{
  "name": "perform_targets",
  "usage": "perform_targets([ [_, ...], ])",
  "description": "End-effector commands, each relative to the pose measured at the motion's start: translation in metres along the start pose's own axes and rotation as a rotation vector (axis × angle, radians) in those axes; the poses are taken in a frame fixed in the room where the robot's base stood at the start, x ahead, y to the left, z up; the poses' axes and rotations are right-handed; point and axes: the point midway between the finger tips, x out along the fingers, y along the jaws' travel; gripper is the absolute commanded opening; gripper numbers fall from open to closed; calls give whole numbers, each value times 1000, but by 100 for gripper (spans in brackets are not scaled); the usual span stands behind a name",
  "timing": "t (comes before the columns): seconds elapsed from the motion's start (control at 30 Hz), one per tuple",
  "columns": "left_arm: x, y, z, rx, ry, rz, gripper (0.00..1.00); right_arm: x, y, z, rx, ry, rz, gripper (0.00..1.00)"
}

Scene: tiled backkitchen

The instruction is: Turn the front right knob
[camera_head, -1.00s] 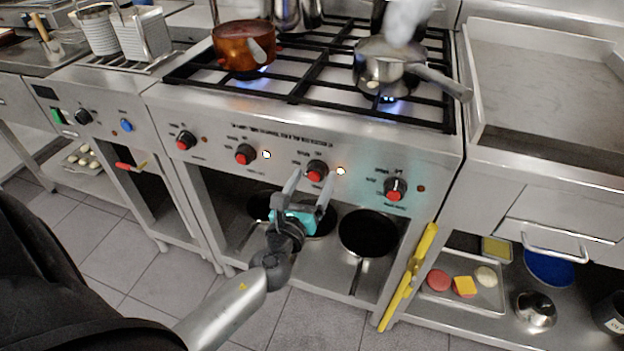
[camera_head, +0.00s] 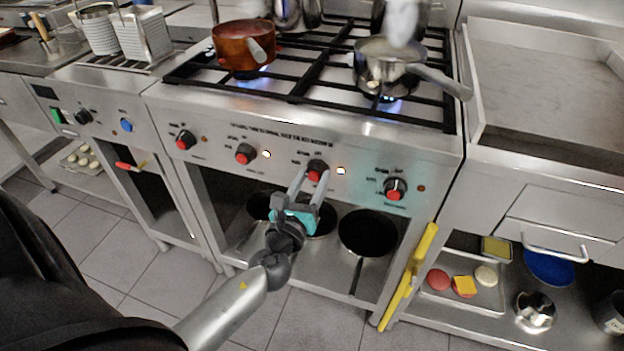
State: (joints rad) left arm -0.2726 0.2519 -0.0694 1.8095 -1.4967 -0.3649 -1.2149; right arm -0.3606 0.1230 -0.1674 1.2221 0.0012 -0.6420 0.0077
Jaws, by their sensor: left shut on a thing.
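The stove front (camera_head: 290,135) carries a row of black-and-red knobs: a far-left knob (camera_head: 186,140), a second knob (camera_head: 246,153), a third knob (camera_head: 317,167) and a far-right knob (camera_head: 395,188). Amber lights glow beside the second and third knobs. My left gripper (camera_head: 312,180) reaches up from below, its two grey fingers shut on the third knob, partly covering it. The far-right knob stands free of the gripper. My right gripper is not in view.
A copper pot (camera_head: 243,45) and a steel saucepan (camera_head: 385,68) stand on the burner grates, with blue flame under both. Pans (camera_head: 368,233) sit on the shelf below. A yellow object (camera_head: 408,275) leans at the right leg. A drawer handle (camera_head: 565,245) juts out at right.

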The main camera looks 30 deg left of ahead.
Motion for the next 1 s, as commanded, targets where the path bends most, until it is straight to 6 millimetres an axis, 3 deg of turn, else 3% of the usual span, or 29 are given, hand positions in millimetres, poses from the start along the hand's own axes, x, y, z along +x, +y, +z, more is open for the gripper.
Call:
perform_targets([
  [0.47, 0, 0, -1, -121, 0, 0, 0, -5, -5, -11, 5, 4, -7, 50],
  [1.0, 0, 0, -2, -606, 0, 1, 0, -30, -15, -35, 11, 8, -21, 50],
])
